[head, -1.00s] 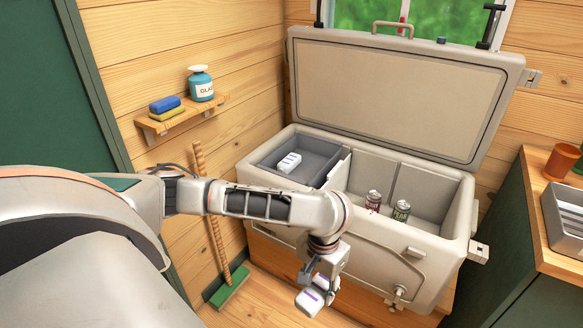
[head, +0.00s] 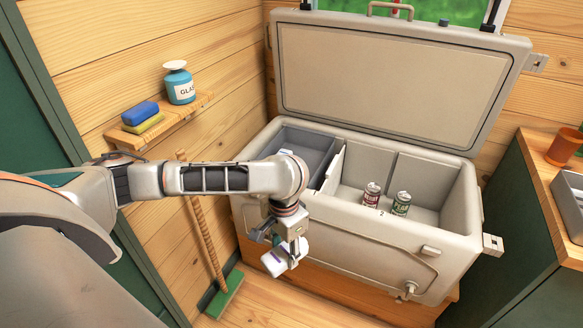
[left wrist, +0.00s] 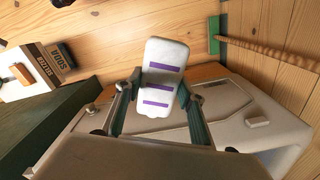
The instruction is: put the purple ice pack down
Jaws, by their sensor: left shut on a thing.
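The purple ice pack, a white block with purple stripes, shows in the left wrist view (left wrist: 162,78) and in the head view (head: 280,262). My left gripper (head: 289,250) is shut on it and holds it in the air in front of the cooler. In the left wrist view the two fingers (left wrist: 160,98) press on its sides. The open cooler (head: 360,238) has a grey tray (head: 318,140) at its left end. A white item in the tray (head: 286,152) is mostly hidden by my arm. My right gripper is not in view.
The raised lid (head: 390,85) is behind. A broom (head: 226,290) leans at the left wall under a small shelf (head: 160,122). A counter (head: 545,190) stands at right.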

